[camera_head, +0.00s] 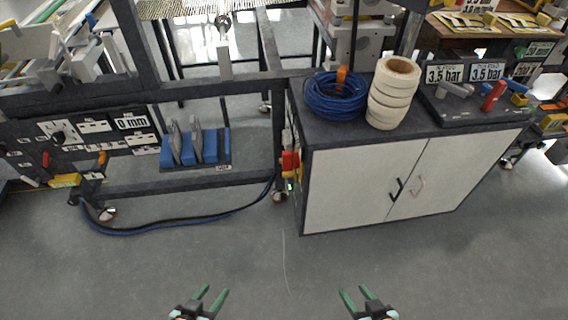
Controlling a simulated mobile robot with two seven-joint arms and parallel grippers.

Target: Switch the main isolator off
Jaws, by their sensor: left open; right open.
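A red and yellow switch (290,162), which looks like the main isolator, sits on the left end of the white-doored cabinet (340,190). It is seen at a steep angle, so its handle position cannot be told. A small green light shows just below it. My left gripper (214,291) is open and empty at the bottom of the view, below and left of the switch. My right gripper (352,291) is open and empty at the bottom, below and right of the switch. Both are well apart from the cabinet.
A blue hose coil (336,100) and a stack of cream rolls (393,95) stand on the cabinet. Gauges reading 3.5 bar (445,73) are at its right. A dark cable (180,229) lies on the floor at left. The grey floor (240,265) in front is clear.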

